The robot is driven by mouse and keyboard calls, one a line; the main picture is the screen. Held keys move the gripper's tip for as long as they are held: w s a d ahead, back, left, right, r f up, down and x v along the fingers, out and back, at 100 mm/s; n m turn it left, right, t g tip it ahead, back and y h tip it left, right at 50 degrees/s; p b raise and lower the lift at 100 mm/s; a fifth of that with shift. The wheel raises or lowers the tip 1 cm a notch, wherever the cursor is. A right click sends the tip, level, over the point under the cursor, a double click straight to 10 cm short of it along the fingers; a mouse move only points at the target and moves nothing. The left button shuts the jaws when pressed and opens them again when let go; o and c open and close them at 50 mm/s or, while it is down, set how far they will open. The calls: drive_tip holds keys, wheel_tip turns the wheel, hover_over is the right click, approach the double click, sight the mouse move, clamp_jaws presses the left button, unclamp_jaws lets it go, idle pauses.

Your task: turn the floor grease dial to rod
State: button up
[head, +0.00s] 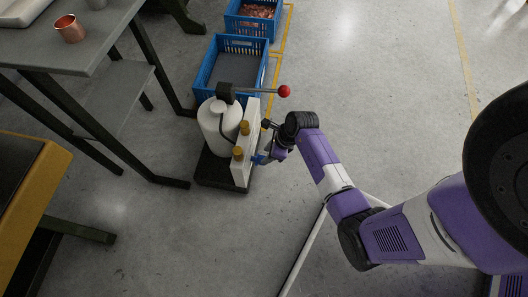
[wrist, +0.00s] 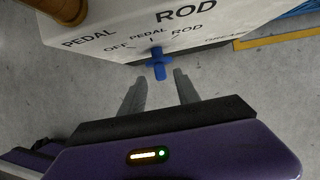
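The floor grease unit is a white tank (head: 218,127) with a white panel (head: 249,150) on a dark base. In the wrist view the white panel (wrist: 120,32) carries the words OFF, PEDAL, ROD and GREASE. The blue dial (wrist: 159,66) is cross-shaped and sticks out from the panel's edge below the small PEDAL and ROD labels. I cannot tell which label it points to. My gripper (wrist: 161,80) is open, its two grey fingers apart with the dial ahead between their tips. In the head view my gripper (head: 268,156) is right beside the panel, largely hidden by my wrist.
A lever with a red ball (head: 285,91) extends above the unit. Brass knobs (head: 238,152) sit on the panel. Blue crates (head: 262,76) stand behind it. A grey table (head: 90,55) with a copper cup (head: 69,28) is at left. Floor on the right is clear.

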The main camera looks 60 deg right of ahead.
sight(263, 156)
drive_tip(key=shift+b+x, duration=0.6)
drive_tip(key=shift+x, duration=0.9)
drive_tip(key=shift+c, duration=0.2)
clamp_jaws()
drive_tip(key=shift+w+d+r+y+p, duration=0.1)
drive_tip(key=shift+d+y+p, duration=0.3)
drive_tip(key=shift+y+p, duration=0.35)
drive_tip(key=y, duration=0.1)
drive_tip(key=m+g+y+b, duration=0.1)
drive_tip(key=shift+w+d+f+y, duration=0.15)
drive_tip(key=shift+d+f+y, duration=0.2)
